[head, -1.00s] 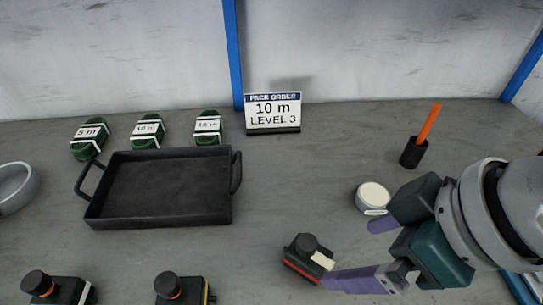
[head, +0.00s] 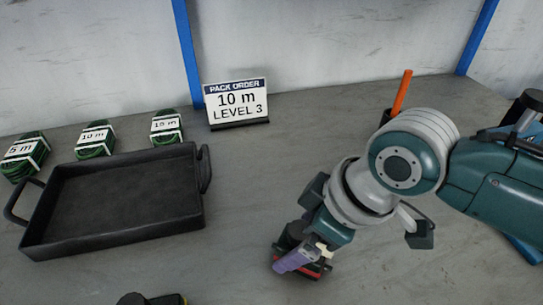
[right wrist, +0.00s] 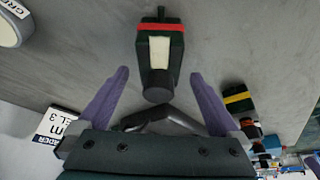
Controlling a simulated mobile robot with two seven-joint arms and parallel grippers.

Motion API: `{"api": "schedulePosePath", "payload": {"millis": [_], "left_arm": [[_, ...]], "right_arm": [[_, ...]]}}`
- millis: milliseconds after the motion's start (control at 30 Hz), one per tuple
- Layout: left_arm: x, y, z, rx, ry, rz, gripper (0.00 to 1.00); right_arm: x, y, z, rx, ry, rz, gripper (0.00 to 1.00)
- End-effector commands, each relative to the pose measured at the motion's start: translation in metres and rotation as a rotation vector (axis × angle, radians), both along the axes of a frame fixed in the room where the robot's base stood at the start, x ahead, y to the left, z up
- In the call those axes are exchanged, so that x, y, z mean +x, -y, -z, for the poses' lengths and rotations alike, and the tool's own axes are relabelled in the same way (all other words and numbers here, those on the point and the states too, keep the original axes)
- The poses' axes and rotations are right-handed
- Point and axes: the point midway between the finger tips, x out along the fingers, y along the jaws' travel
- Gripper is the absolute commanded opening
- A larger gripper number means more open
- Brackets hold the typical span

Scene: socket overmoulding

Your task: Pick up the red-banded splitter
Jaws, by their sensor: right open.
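The red-banded splitter (right wrist: 160,50) is a dark block with a red band, a pale label and a round black knob. It stands on the grey bench. In the head view the splitter (head: 318,266) is partly hidden by my right gripper (head: 290,262). In the right wrist view my right gripper (right wrist: 159,77) is open, its two purple fingers on either side of the splitter's knob end, with a gap on each side. The splitter's body reaches beyond the fingertips. Nothing is held. My left gripper is not in view.
A yellow-banded splitter (right wrist: 238,101) stands off to the right in the right wrist view. A black tray (head: 190,224), several green coils (head: 95,141) and a pack order sign (head: 237,103) are at the left and back. An orange stick (head: 402,92) stands behind my arm.

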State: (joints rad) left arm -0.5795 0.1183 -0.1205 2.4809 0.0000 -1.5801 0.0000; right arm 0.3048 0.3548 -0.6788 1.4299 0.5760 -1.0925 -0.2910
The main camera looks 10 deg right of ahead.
Motion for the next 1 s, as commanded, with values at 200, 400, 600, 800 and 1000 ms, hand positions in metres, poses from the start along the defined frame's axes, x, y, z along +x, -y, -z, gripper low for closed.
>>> {"api": "schedulePosePath", "payload": {"millis": [200,400,600,800,1000], "left_arm": [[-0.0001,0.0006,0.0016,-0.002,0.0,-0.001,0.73],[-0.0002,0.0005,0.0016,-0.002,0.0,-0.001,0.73],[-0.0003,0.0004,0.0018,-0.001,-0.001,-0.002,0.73],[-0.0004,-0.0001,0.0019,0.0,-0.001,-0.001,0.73],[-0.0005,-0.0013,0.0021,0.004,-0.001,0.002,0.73]], "right_arm": [[0.0016,-0.0012,0.004,-0.002,0.002,0.0,0.99],[0.0014,-0.001,0.0038,-0.001,0.001,0.0,0.83],[0.0014,-0.0009,0.0039,-0.001,0.001,0.0,0.61],[0.0013,-0.001,0.0039,-0.001,0.001,0.0,0.39],[0.0012,-0.0009,0.0039,-0.001,0.001,0.0,0.16]]}}
